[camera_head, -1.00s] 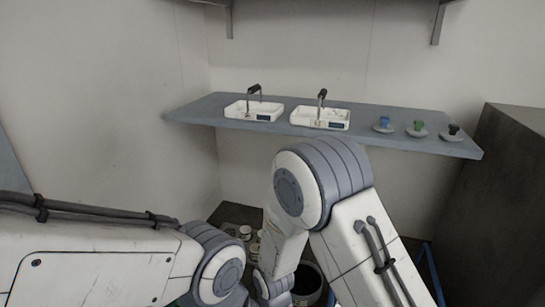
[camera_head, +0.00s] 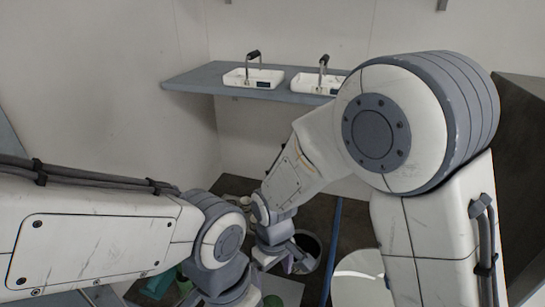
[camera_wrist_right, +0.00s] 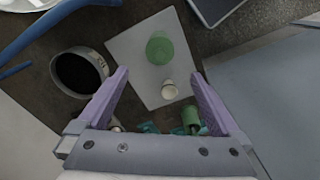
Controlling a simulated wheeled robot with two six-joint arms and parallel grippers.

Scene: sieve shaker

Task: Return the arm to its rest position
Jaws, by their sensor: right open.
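My right arm (camera_head: 400,130) bends at a large elbow in the right half of the head view, its forearm reaching down and left. My right gripper (camera_wrist_right: 160,76) has its two purple fingers spread and nothing between them. It hangs above a pale flat plate (camera_wrist_right: 131,44), which carries a green round piece (camera_wrist_right: 159,48) and a small cream piece (camera_wrist_right: 169,90). My left arm (camera_head: 100,235) comes in from the left; its gripper cannot be made out behind its wrist.
A dark-mouthed pot (camera_wrist_right: 79,73) stands beside the plate, with a blue bar (camera_head: 334,245) nearby. A dark cabinet (camera_head: 520,170) is at the right. Green items (camera_wrist_right: 190,118) lie near the right gripper's base.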

